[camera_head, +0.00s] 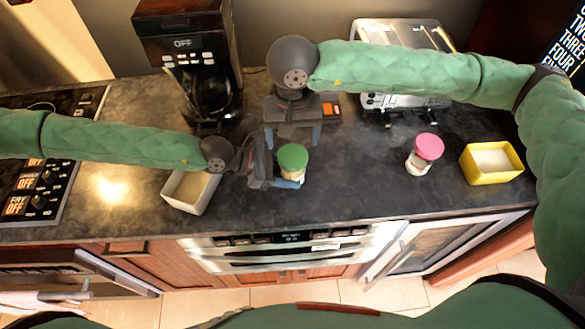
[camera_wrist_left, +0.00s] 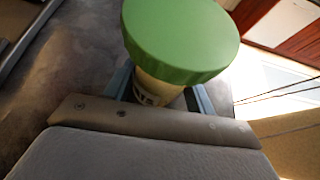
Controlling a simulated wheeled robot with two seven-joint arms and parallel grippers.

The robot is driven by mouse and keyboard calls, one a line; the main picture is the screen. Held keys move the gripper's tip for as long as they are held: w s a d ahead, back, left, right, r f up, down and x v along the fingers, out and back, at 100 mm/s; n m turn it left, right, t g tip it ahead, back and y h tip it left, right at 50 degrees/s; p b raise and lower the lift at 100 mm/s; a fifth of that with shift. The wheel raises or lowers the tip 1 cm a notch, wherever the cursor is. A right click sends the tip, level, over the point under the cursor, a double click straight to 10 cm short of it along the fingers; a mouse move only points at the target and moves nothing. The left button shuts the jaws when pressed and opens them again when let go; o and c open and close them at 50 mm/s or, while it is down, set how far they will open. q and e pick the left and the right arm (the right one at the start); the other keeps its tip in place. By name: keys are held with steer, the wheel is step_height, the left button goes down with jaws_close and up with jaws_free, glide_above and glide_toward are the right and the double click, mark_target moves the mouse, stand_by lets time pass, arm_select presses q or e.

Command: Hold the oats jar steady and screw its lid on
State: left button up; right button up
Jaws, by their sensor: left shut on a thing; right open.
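The oats jar (camera_head: 292,174) stands upright on the dark counter, in the middle of the head view. A green lid (camera_head: 293,157) sits on top of it; I cannot tell how tightly. My left gripper (camera_head: 288,182) comes in from the left and is shut around the jar's body below the lid. The left wrist view shows the green lid (camera_wrist_left: 182,38) large, with the pale jar (camera_wrist_left: 156,90) between the fingers and part of its label hidden. My right gripper (camera_head: 293,138) points down, open and empty, just behind and above the lid.
A coffee maker (camera_head: 190,55) stands at the back left and a toaster (camera_head: 400,103) at the back right. A pale open box (camera_head: 190,190) sits left of the jar. A pink-lidded jar (camera_head: 424,152) and a yellow box (camera_head: 491,162) are at right, with clear counter between.

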arm_select(q)
steer(key=o, duration=1.5)
steer(key=shift+a, duration=0.1)
steer(key=shift+v, duration=5.9)
